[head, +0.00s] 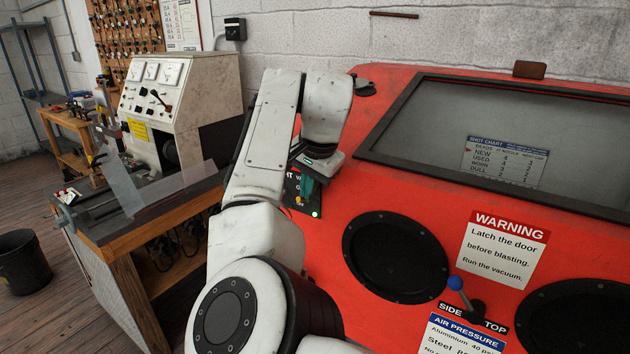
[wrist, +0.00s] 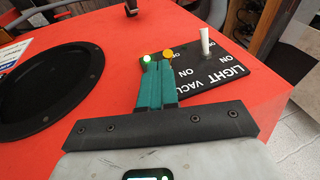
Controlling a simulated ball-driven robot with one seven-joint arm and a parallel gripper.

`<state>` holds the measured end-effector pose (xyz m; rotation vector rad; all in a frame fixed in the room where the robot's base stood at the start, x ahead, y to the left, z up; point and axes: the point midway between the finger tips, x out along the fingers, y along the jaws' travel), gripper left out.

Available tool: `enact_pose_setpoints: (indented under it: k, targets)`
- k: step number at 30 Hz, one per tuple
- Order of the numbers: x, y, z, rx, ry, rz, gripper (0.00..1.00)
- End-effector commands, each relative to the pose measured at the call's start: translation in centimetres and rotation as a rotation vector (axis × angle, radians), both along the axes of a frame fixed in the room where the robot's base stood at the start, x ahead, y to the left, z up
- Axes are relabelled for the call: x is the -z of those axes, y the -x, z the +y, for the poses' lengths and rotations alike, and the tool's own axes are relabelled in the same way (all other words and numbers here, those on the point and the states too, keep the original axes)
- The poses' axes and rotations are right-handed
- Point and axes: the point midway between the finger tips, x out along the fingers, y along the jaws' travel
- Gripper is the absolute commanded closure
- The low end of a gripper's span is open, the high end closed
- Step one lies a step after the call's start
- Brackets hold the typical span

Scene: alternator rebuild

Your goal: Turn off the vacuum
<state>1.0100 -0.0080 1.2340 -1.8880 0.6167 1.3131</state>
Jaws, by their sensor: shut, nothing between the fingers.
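The black switch panel (wrist: 210,68) lies on the red cabinet top and carries LIGHT and partly covered VACUUM lettering. I cannot tell whether the fingertips touch anything.
The red blast cabinet (head: 335,285) has a dark window (head: 420,125), round black arm ports (head: 395,257), a warning label (head: 503,247) and a blue-knobbed lever (head: 456,284). A workbench (head: 150,230) with a white test unit (head: 185,95) stands left. Wall behind.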

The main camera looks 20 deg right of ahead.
Motion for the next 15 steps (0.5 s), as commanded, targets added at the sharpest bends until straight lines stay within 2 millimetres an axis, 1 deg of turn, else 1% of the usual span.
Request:
enact_pose_setpoints:
  k: [10, 15]
  targets:
    - [0.13, 0.04, 0.01, 0.0, 0.009, -0.005, 1.0]
    - [0.4, 0.1, 0.14, -0.001, 0.064, -0.044, 1.0]
